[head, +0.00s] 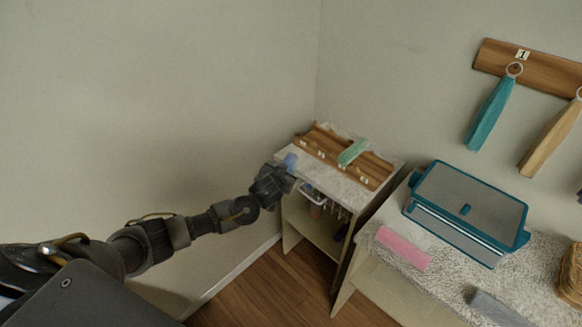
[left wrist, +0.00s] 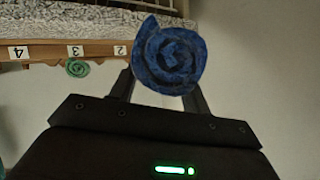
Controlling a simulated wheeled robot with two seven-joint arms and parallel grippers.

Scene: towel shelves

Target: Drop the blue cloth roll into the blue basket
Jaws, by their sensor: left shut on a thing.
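The blue cloth roll (head: 290,161) is held at the tip of my left gripper (head: 283,170), beside the left end of the small shelf's top. In the left wrist view, the blue cloth roll (left wrist: 169,56) shows its spiral end between the two fingers of my left gripper (left wrist: 163,88), which is shut on it. A teal-blue box (head: 422,212) with handles and a grey top stands on the fluffy-topped counter at the right. I see no other blue basket, and cannot tell whether this box is it. My right gripper is not in view.
The small shelf (head: 376,207) carries a wooden rack (head: 318,137) with number tags and a green roll (head: 353,151). A pink roll (head: 403,247), a grey roll (head: 496,306) and a wicker basket (head: 571,274) lie on the counter. Towels hang from a wall rail (head: 535,66).

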